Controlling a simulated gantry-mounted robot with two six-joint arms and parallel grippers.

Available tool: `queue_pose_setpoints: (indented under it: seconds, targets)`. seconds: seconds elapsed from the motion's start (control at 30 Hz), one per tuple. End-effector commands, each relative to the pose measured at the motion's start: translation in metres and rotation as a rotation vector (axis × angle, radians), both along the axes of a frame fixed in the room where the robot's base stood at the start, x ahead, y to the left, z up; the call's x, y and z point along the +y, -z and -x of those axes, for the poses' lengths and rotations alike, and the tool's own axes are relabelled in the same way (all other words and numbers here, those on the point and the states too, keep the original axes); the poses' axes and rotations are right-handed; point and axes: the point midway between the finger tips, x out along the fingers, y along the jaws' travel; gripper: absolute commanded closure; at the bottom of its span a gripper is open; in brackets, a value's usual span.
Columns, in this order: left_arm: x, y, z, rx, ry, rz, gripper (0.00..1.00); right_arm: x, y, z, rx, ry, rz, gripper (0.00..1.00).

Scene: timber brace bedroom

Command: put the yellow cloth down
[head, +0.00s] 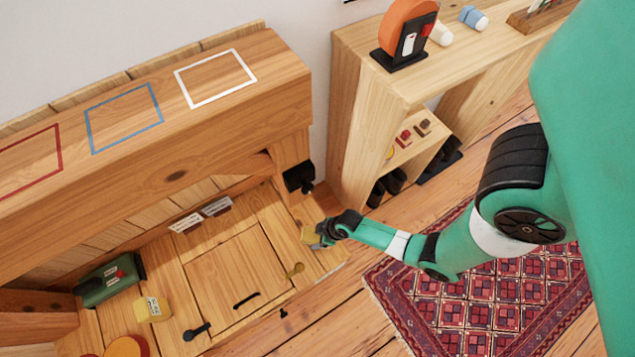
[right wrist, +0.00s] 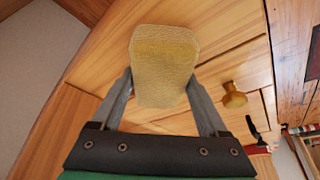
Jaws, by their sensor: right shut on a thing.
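The yellow cloth (head: 309,236) is a small, folded, pad-like piece. It also shows in the right wrist view (right wrist: 163,65), upright between the two fingers. My right gripper (head: 319,235) is shut on it, at the right end of the wooden desk surface (head: 222,235). The cloth is over or at the wood there; I cannot tell whether it touches it. My left gripper is in neither view.
A brass knob (head: 296,269) and black handles sit left of the cloth. A yellow labelled box (head: 152,309) and a green box (head: 109,279) stand further left. A black fixture (head: 299,177) is just behind my gripper. A shelf unit (head: 352,110) stands behind right; a red rug (head: 480,290) lies on the floor.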

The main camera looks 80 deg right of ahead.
Motion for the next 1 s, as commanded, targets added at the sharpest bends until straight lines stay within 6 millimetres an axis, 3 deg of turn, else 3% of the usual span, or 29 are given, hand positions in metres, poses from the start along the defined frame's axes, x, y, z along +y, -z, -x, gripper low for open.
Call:
queue_pose_setpoints:
  seconds: [0.33, 0.37, 0.47, 0.77, 0.87, 1.0]
  targets:
    - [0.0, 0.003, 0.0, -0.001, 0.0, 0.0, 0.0, 0.0, 0.004, 0.0, -0.001, 0.0, 0.0, 0.8]
    - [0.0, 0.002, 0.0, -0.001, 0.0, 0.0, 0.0, 0.0, 0.004, 0.0, 0.0, 0.0, 0.0, 0.19]
    - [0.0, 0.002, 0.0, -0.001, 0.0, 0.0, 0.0, 0.0, 0.003, 0.0, -0.001, 0.0, 0.0, 0.02]
    - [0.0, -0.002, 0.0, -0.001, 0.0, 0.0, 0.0, 0.0, -0.002, 0.0, -0.001, 0.0, 0.0, 0.0]
    - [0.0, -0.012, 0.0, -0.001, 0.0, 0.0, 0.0, 0.0, -0.014, 0.004, -0.002, 0.001, 0.001, 0.0]
    - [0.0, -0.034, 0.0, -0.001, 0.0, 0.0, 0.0, 0.001, -0.046, 0.016, -0.002, 0.003, 0.0, 0.0]
